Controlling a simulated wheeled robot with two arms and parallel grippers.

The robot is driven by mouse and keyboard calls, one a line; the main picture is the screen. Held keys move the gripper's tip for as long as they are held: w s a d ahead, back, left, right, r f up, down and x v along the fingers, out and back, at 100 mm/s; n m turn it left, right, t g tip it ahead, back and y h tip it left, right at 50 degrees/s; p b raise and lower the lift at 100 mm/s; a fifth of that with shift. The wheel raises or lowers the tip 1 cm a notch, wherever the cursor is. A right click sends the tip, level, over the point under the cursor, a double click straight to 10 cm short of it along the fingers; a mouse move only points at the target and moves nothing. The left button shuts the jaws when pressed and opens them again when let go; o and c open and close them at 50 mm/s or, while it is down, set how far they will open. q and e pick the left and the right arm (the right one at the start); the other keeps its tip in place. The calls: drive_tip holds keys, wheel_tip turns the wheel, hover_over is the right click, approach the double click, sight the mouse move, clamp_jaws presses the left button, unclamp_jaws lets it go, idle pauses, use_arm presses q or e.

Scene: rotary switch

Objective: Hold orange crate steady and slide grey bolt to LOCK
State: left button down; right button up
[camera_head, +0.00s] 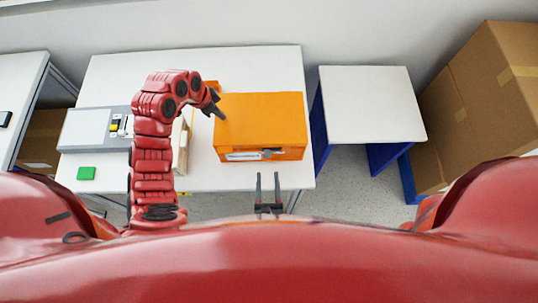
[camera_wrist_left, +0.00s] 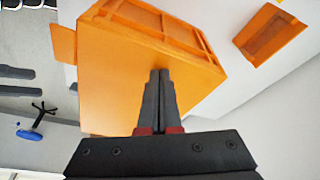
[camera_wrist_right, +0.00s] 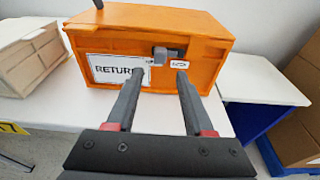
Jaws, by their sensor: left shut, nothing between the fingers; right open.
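The orange crate (camera_head: 262,118) sits on the white table, and its front carries a white "RETURN" label (camera_wrist_right: 115,69). The grey bolt (camera_wrist_right: 166,55) is on the crate's front face, right of the label, with a small white plate (camera_wrist_right: 179,65) beside it. My left gripper (camera_head: 217,112) is shut and empty, its fingertips at the crate's top near the left end; the left wrist view also shows the shut fingers (camera_wrist_left: 160,75) over the orange surface. My right gripper (camera_head: 267,178) is open in front of the crate, its fingers (camera_wrist_right: 158,80) pointing at the label and bolt.
A pale wooden crate (camera_wrist_right: 30,60) stands left of the orange crate. A grey box with a yellow switch (camera_head: 114,126) and a green block (camera_head: 86,173) lie on the table's left. A white-topped blue stand (camera_head: 370,104) and cardboard boxes (camera_head: 485,90) are to the right.

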drive_tip(key=w+f, duration=0.1)
drive_tip(key=w, duration=0.5)
drive_tip(key=shift+f, duration=0.1)
clamp_jaws()
idle(0.6)
